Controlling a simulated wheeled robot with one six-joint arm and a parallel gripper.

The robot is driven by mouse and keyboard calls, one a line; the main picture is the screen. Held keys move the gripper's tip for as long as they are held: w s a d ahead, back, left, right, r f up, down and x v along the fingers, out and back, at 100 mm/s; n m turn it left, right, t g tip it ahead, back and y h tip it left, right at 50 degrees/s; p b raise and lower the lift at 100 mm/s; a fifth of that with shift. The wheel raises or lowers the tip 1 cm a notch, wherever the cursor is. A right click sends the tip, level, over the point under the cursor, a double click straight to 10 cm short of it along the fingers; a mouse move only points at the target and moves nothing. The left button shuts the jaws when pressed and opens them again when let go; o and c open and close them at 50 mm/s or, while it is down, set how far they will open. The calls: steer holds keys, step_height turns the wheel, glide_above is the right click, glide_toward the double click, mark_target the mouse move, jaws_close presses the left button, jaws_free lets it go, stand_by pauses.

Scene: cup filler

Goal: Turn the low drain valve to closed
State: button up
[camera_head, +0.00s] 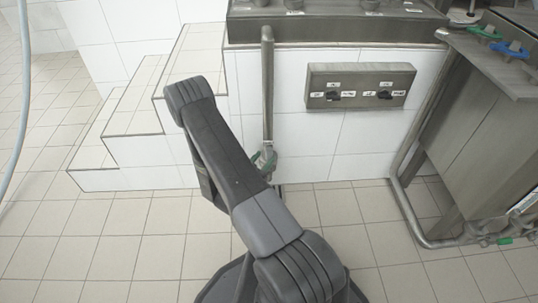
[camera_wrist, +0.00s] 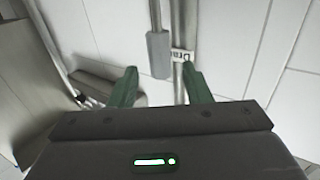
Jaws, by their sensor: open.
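In the wrist view a grey lever grip (camera_wrist: 158,55) hangs from a thin bar beside a vertical metal pipe (camera_wrist: 190,22). A white label (camera_wrist: 182,55) reading "Drain", partly hidden, is on the pipe. My gripper (camera_wrist: 161,76) is open, with its green fingers on either side of the grip in the picture. No contact shows, and the depth between fingers and grip is hard to tell. In the head view the pipe (camera_head: 268,90) runs down the white tiled wall to my gripper (camera_head: 264,158). My arm and fingers hide most of the valve there.
A steel box with two black knobs (camera_head: 360,86) is on the wall to the right. A steel tank (camera_head: 455,150) with a low bent pipe (camera_head: 408,205) stands at the right. Tiled steps (camera_head: 130,115) rise at the left. The tiled floor (camera_head: 120,240) is clear at the left.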

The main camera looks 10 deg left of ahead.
mark_target(267, 154)
steer(key=shift+b+x, duration=0.45)
steer(key=shift+x, duration=1.9)
jaws_close()
